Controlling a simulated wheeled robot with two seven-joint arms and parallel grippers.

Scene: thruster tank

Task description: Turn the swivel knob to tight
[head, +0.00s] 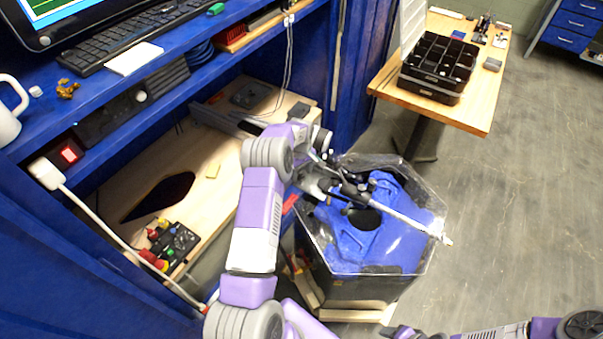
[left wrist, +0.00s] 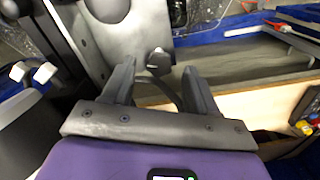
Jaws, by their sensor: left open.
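The tank (head: 340,288) is a black tub with a blue interior under a clear faceted cover. A dark and silver thruster assembly (head: 400,212) with a long rod lies across its top. My left gripper (head: 326,158) is over the tank's back left side, beside the assembly. In the left wrist view, its two dark fingers (left wrist: 160,78) are apart. A small grey knob (left wrist: 158,60) on a dark stem shows between and beyond the fingertips. I cannot tell whether it is the swivel knob or its setting. My right gripper (head: 402,332) is at the bottom edge, partly cut off.
A blue workbench (head: 110,85) with a keyboard stands at left. Its lower wooden shelf (head: 215,150) holds a control box (head: 172,243) with coloured knobs. A wooden table (head: 480,115) with a black organizer (head: 438,65) is at the upper right. The floor right of the tank is clear.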

